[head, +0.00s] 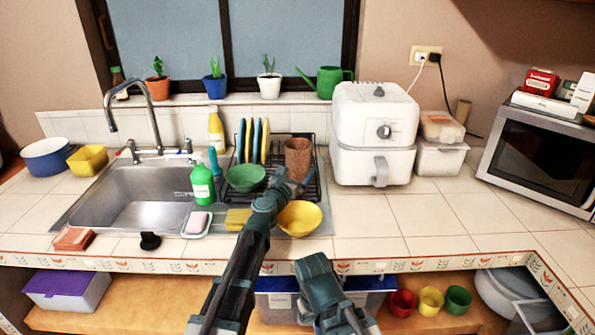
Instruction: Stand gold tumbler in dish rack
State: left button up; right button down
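The gold tumbler, a brownish textured cup (298,157), stands upright at the right part of the dish rack (318,190), as seen in the head view. The dark wire rack also holds upright plates (252,141) and a green bowl (245,178). My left gripper (296,184) is at the tumbler's lower front, with its fingers spread close to the base. I cannot tell whether they touch or grip it. My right arm's end (321,286) is low in front of the counter edge; its fingertips are not visible.
A yellow bowl (299,218) is just in front of the rack, beside my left arm. A green soap bottle (202,184) and sink (150,195) lie left. A white air fryer (374,130) stands close right of the rack.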

pick_arm(q)
jog(key=shift+r, duration=0.1)
jog(key=shift+r, duration=0.15)
jog(key=v, duration=1.2)
jog(key=shift+s, duration=0.1)
